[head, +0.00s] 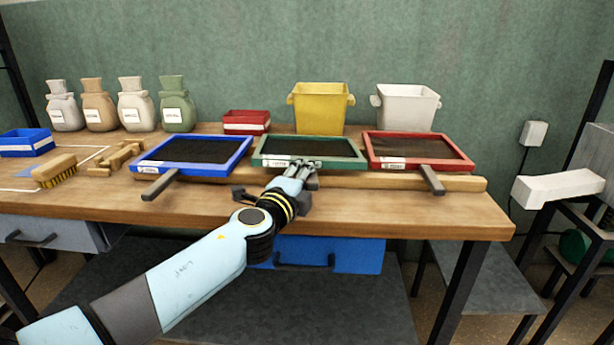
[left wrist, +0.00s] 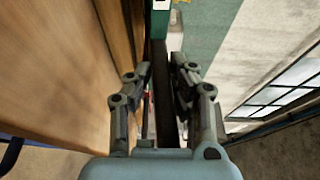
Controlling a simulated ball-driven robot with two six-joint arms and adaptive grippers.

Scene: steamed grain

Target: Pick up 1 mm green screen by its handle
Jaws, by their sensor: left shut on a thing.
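The green-framed screen (head: 345,163) with a dark mesh lies in the middle of three screens, on a wooden rail on the bench. My left gripper (head: 305,170) is at its front edge, where the handle is. In the left wrist view my left gripper (left wrist: 158,95) has its fingers closed on both sides of the dark handle (left wrist: 164,100). The green frame (left wrist: 159,24) shows beyond the fingertips. In the head view the gripper mostly hides the handle. My right gripper is not in view.
A blue screen (head: 237,155) lies to the left and a red screen (head: 463,154) to the right, handles toward the front. Yellow (head: 320,107) and white (head: 407,107) bins, a red box (head: 246,121) and several sacks stand behind. A brush (head: 55,170) lies left.

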